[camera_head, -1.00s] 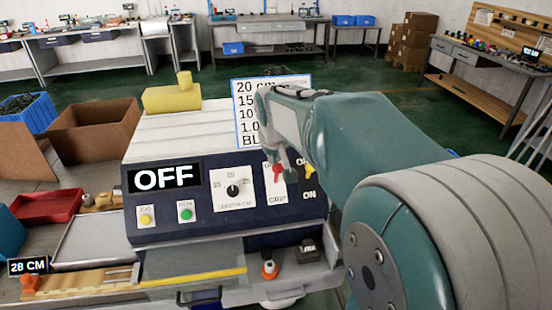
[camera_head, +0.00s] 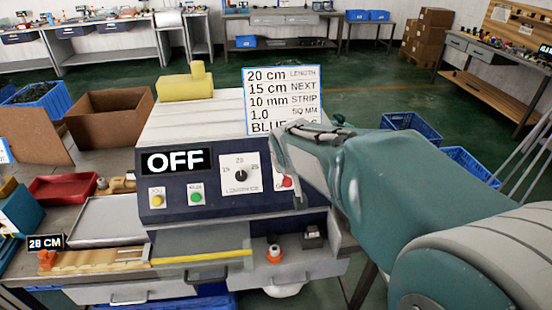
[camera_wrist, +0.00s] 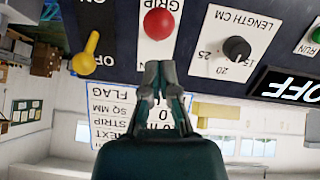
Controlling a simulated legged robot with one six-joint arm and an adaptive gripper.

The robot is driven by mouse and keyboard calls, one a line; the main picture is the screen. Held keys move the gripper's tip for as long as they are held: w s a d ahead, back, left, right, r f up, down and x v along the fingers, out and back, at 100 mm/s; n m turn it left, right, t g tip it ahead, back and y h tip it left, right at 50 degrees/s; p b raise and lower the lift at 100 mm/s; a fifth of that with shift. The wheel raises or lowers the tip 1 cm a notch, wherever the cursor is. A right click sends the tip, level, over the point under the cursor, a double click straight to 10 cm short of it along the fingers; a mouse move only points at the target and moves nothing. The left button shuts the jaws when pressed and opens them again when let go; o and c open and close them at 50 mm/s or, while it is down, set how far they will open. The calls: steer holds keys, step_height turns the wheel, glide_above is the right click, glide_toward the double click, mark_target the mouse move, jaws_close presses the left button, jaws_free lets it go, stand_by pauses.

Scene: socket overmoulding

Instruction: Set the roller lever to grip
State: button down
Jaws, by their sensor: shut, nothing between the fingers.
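The roller lever shows a red knob (camera_wrist: 159,24) right beside the GRIP label in the wrist view, which sees the panel upside down. In the head view the red knob (camera_head: 285,183) is low on its white plate, partly covered by my gripper. My gripper (camera_wrist: 156,72) has its fingers together with nothing between them. In the wrist view the fingertips appear just below the red knob, with a small gap in the picture; whether they touch it I cannot tell. In the head view my gripper's fingers (camera_head: 301,192) are just in front of the panel.
The length dial (camera_head: 241,176), green button (camera_head: 195,197), yellow button (camera_head: 157,197) and OFF display (camera_head: 175,161) share the panel.

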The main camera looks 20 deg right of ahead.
steer(key=shift+w, duration=0.15)
steer(key=shift+w+d, duration=0.25)
steer(key=shift+w, duration=0.4)
steer(key=s+a+r, duration=0.4)
steer(key=s+r, duration=0.2)
steer(key=s, duration=0.2)
steer(key=shift+s+r, duration=0.3)
steer(key=shift+r, duration=0.1)
